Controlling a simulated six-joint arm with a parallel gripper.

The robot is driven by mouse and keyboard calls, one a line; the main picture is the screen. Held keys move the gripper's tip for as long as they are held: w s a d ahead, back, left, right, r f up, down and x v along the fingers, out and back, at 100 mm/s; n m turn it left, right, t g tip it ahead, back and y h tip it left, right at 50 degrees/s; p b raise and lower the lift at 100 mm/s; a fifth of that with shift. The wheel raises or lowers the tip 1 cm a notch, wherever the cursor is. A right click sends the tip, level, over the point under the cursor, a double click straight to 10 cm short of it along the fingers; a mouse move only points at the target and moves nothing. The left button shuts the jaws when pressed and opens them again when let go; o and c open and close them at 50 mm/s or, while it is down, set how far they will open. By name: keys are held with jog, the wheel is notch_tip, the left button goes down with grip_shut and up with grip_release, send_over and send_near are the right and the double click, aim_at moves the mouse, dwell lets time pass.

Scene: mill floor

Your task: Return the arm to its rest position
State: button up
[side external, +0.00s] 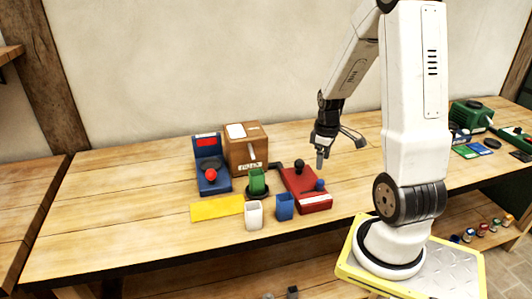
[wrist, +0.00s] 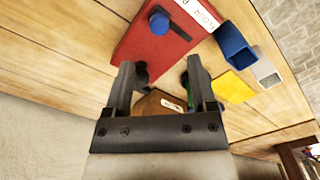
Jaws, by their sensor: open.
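My gripper (side external: 340,152) is open and empty. It hangs in the air above the worktable (side external: 120,215), above and to the right of the red block (side external: 308,190) in the side view. That block carries a black knob (side external: 299,165) and a blue knob (side external: 319,185). In the wrist view, the two fingers of my gripper (wrist: 161,68) stand apart with nothing held between them. The red block (wrist: 150,45) lies beyond them with its blue knob (wrist: 158,21) and a white label. One finger hides part of a black round part, probably the black knob.
A green machine (side external: 470,115) stands right. The front-left tabletop is clear.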

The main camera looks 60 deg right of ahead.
jog(key=shift+t+h, duration=0.3)
jog(key=shift+t, duration=0.3)
jog(key=w+a, duration=0.2)
jog(key=a, duration=0.2)
jog(key=w+a+r, duration=0.1)
jog(key=w+a, duration=0.1)
jog(key=a, duration=0.2)
jog(key=w+a, duration=0.2)
jog(key=a, duration=0.2)
jog(key=shift+w+a+r, duration=0.1)
jog(key=shift+a+r, duration=0.05)
jog(key=shift+a, duration=0.1)
jog(key=a+t, duration=0.1)
jog(key=a, duration=1.1)
jog(key=shift+a+r, duration=0.35)
jog(key=shift+r, duration=0.05)
